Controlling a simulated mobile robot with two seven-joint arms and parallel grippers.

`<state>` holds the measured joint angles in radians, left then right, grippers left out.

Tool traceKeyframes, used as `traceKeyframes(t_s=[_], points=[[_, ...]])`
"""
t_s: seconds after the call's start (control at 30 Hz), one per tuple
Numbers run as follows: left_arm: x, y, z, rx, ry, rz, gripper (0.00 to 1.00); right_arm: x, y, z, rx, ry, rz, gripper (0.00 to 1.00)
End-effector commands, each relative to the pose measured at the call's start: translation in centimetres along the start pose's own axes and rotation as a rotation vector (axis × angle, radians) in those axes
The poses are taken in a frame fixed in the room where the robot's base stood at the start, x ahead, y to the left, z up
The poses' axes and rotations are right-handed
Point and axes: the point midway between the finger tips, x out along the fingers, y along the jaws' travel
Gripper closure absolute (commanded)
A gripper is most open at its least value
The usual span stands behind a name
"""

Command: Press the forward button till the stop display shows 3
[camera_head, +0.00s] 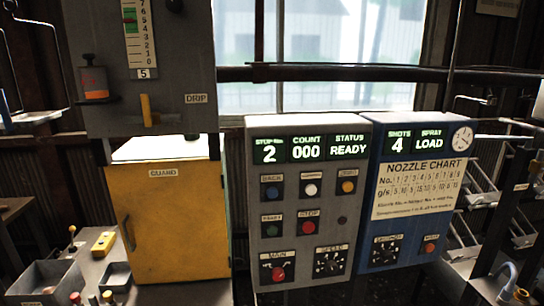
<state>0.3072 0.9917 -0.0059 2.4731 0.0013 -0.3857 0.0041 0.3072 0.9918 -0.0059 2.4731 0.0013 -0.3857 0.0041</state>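A grey control panel (295,165) stands in the middle of the head view. Its stop display (269,152) shows 2. The count display (306,149) shows 000 and the status display (348,147) shows READY. The top button row has a blue button (271,191) labelled BACK, a white button (311,189) with a label too small to read surely, and a yellow button (347,187). Below are a green button (271,230) and a red button (308,228). Neither of my grippers is in view.
A blue panel (412,190) with a nozzle chart adjoins on the right, showing 4 shots and LOAD. A yellow guard cabinet (180,225) stands left, below a grey gauge box (150,60). A dark rail (400,74) runs behind the panels. Metal racks (480,190) stand at right.

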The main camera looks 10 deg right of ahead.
Motion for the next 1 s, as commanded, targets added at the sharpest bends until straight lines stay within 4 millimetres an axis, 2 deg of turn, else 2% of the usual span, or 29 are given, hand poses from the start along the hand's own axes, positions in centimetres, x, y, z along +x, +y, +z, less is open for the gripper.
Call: traceKeyframes(t_s=[0.33, 0.37, 0.53, 1.0], points=[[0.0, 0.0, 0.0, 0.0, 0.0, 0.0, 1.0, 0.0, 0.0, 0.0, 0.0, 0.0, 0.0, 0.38], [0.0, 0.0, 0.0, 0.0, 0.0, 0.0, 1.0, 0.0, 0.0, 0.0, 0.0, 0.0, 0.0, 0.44], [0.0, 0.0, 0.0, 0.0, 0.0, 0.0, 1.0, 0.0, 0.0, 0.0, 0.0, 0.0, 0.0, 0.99], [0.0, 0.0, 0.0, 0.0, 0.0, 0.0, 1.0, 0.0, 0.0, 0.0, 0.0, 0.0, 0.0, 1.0]])
